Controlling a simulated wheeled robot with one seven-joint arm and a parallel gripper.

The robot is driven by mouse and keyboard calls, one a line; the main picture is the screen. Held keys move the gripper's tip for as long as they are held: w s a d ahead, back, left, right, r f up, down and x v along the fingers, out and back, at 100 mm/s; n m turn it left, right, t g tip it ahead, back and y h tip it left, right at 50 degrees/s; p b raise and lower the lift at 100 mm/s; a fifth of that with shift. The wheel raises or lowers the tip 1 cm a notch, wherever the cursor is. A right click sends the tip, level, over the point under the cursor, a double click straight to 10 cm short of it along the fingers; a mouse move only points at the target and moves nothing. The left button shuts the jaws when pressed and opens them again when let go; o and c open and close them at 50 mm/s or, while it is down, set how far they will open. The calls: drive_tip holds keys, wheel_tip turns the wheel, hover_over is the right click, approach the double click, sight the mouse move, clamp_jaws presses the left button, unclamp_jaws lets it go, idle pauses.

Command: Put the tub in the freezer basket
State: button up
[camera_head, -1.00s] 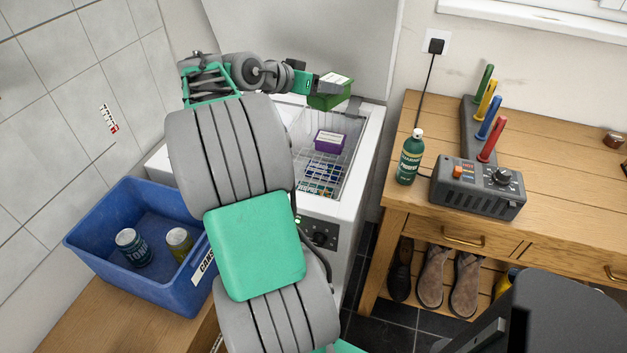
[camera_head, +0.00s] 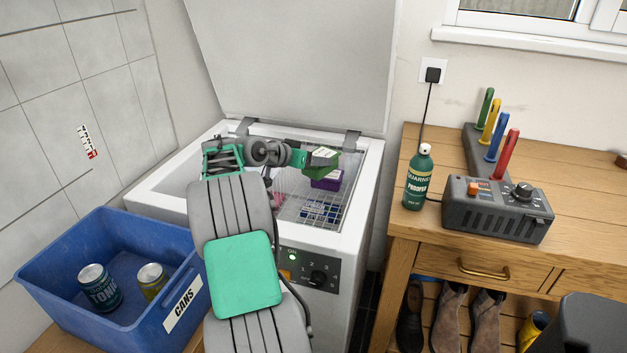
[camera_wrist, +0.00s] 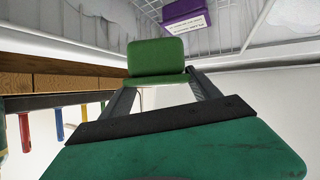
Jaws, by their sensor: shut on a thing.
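In the wrist view the green tub (camera_wrist: 157,57) sits between the fingertips. The tub is tilted in the head view and is held at the freezer's open top, over the wire basket (camera_head: 345,205). A purple tub (camera_head: 328,181) with a white label stands in the basket, just below and beside the green tub. The purple tub also shows at the top of the wrist view (camera_wrist: 186,12). I cannot tell whether the two tubs touch.
The chest freezer (camera_head: 370,165) is open with its lid (camera_head: 300,60) raised behind. Blue-and-white packs lie low in the basket. A blue crate (camera_head: 45,285) with two cans stands left. A wooden bench (camera_head: 390,230) with a green bottle (camera_head: 418,180) and boot dryer (camera_head: 495,210) stands right.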

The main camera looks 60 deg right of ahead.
drive_tip(key=d+f, duration=0.1)
drive_tip(key=w+d+f, duration=0.1)
drive_tip(key=f, duration=0.1)
drive_tip(key=d+f, duration=0.1)
drive_tip(key=f, duration=0.1)
drive_tip(key=shift+w+d+f, duration=0.1)
drive_tip(key=shift+w+d, duration=0.2)
drive_tip(key=shift+w, duration=0.05)
wheel_tip(320, 180, down, 3)
drive_tip(key=shift+r+b, duration=0.1)
drive_tip(key=shift+b, duration=0.4)
drive_tip(key=shift+f+b, duration=0.45)
drive_tip(key=shift+f, duration=0.15)
drive_tip(key=o, duration=2)
